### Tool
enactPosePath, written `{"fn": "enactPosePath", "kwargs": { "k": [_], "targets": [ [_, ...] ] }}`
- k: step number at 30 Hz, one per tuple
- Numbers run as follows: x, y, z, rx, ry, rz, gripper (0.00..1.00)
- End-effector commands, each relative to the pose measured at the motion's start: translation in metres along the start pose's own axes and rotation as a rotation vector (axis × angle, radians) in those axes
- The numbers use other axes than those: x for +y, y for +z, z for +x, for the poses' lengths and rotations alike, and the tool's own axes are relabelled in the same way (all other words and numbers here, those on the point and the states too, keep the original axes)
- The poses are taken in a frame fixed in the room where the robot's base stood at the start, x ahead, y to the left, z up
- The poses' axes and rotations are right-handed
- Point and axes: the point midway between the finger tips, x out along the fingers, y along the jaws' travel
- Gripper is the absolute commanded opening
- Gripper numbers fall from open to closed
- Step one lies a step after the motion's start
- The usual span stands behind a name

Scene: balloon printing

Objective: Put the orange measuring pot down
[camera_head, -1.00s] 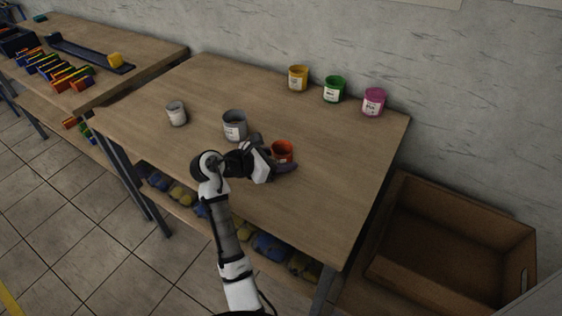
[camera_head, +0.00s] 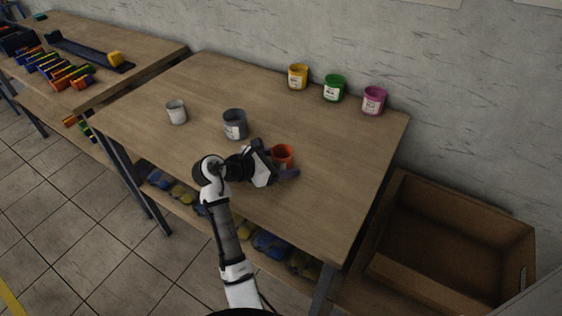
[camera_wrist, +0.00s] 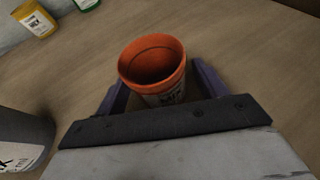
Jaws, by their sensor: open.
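A grey pot (camera_head: 235,125) stands close behind and left of my gripper, and a white pot (camera_head: 176,112) farther left. Yellow (camera_head: 298,77), green (camera_head: 334,88) and pink (camera_head: 374,100) pots line the wall side. A cardboard box (camera_head: 450,235) is at right. The table's right part is clear.

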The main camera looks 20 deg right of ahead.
Motion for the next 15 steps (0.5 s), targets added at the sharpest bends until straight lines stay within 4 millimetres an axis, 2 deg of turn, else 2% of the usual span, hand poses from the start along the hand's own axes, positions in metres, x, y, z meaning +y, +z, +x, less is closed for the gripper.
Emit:
{"fn": "enactPosePath", "kwargs": {
  "k": [5, 15],
  "targets": [
    [0.001, 0.001, -0.016, -0.001, 0.004, 0.001, 0.71],
    [0.001, 0.001, -0.089, -0.001, 0.006, 0.002, 0.71]
  ]
}}
